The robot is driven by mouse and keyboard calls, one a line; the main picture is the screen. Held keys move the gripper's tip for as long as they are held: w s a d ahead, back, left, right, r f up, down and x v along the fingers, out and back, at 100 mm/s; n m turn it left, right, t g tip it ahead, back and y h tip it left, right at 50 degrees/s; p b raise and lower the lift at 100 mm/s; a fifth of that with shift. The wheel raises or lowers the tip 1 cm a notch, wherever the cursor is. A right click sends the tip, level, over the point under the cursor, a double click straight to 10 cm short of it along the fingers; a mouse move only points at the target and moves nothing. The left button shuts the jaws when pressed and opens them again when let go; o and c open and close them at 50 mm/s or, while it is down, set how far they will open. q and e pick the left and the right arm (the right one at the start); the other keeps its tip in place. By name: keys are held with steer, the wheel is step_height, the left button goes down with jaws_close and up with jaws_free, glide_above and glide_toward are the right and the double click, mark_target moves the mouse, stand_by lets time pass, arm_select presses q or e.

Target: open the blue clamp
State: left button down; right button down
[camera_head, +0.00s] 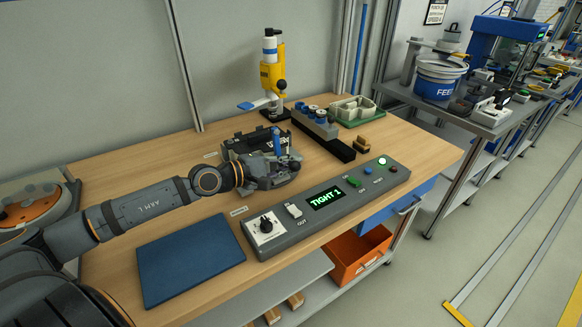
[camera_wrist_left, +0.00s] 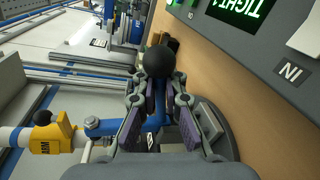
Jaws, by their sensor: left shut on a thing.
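In the left wrist view the black ball knob (camera_wrist_left: 158,62) of the handle sticks out just past the fingertips (camera_wrist_left: 158,92), with blue between the purple-grey pads. The clamp's lower part is largely hidden by my gripper. My right gripper is not in view.
A grey control box (camera_head: 375,185) reading "TIGHT 1" lies in front of the gripper. A blue mat (camera_head: 190,260) lies front left. A yellow tool (camera_head: 272,75) stands behind, beside a dark block with several cylinders (camera_head: 318,123) and a green tray (camera_head: 359,111).

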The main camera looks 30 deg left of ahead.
arm_select(q)
steer(key=shift+s+d+f+m+b, duration=0.1)
steer(key=shift+d+f+m+b, duration=0.1)
steer(key=shift+f+m+b, duration=0.35)
steer(key=shift+f+m, duration=0.1)
steer(key=shift+m, duration=0.15)
steer(key=c, duration=1.4)
jaws_free()
steer(key=shift+s, duration=0.1)
steer(key=shift+d, duration=0.1)
steer(key=shift+y, duration=0.3)
